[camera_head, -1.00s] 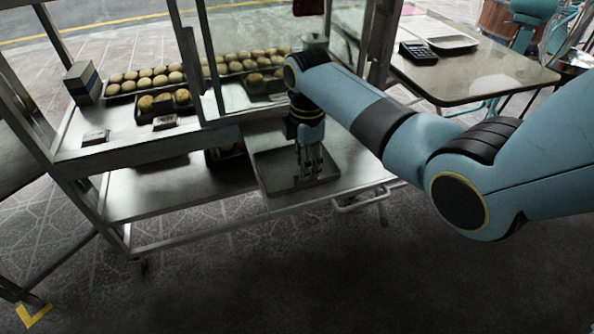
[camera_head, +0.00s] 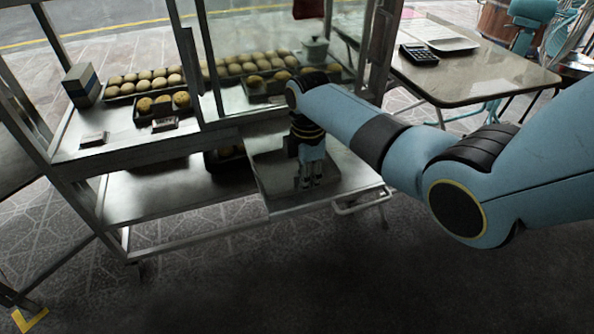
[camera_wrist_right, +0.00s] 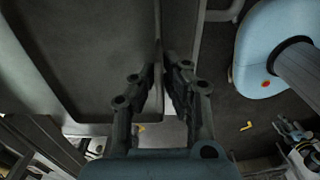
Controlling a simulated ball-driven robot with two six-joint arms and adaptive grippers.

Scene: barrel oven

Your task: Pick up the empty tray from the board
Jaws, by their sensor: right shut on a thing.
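The empty tray (camera_head: 273,172) is a shallow dark grey metal tray with a raised rim. It lies at the right end of the cart, on the flat metal board (camera_head: 362,178). My right gripper (camera_head: 308,184) points down at the tray's near side, and its arm hides part of the tray's far side. In the right wrist view the tray (camera_wrist_right: 85,50) fills the upper left, and the fingers (camera_wrist_right: 170,68) are closed on its rim, one on each side. I cannot tell whether the tray is clear of the board. My left gripper is not in view.
A metal handle (camera_head: 358,205) juts from the cart's front. A table with a calculator (camera_head: 419,54) stands at the right. The floor in front is clear.

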